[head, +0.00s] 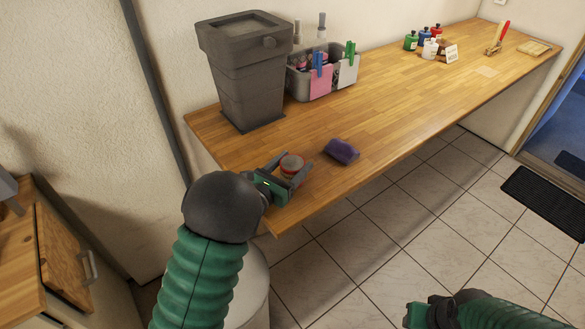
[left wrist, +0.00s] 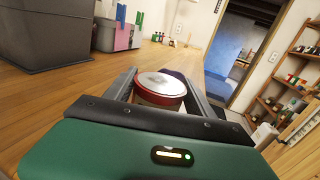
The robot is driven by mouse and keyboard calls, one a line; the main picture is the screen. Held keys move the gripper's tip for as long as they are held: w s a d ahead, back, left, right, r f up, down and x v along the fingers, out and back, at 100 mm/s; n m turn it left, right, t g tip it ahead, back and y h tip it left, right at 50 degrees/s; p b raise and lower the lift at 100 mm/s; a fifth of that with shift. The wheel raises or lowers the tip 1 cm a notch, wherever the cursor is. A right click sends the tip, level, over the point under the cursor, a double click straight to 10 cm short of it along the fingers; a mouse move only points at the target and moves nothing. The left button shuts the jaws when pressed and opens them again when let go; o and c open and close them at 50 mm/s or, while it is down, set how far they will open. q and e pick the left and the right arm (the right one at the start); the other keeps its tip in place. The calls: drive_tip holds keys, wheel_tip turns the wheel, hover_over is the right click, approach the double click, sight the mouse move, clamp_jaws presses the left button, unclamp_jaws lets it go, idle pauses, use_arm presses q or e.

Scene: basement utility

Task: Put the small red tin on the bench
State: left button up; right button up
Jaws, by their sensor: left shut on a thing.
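The small red tin (head: 291,167) has a pale lid and a red rim. It is between the fingers of my left gripper (head: 294,172), which is shut on it, over the near left end of the wooden bench (head: 400,108). In the left wrist view, the tin (left wrist: 161,88) looks upright between the two dark fingers. The frames do not clearly show whether its base touches the bench top. My right gripper (head: 425,314) is at the bottom of the head view, over the floor, partly cut off; its jaws cannot be made out.
A purple sponge-like block (head: 342,150) lies just right of the tin. A tall grey bin (head: 245,75) and a grey caddy (head: 300,83) with bottles and cloths stand behind. Small bottles (head: 430,48) stand far along the bench. The middle of the bench is clear.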

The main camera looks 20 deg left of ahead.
use_arm(q)
drive_tip(key=shift+d+f, duration=0.15)
drive_tip(key=shift+f, duration=0.65)
drive_tip(key=shift+w+d+f, duration=0.1)
drive_tip(key=shift+d+f, duration=0.1)
drive_tip(key=shift+a+f, duration=0.1)
drive_tip(key=shift+a, duration=0.1)
drive_tip(key=o, duration=1.6)
drive_tip(key=shift+a, duration=0.15)
drive_tip(key=shift+c, duration=0.2)
drive_tip(key=shift+o, duration=0.7)
use_arm(e)
drive_tip(key=shift+d+f, duration=0.15)
drive_tip(key=shift+d, duration=0.05)
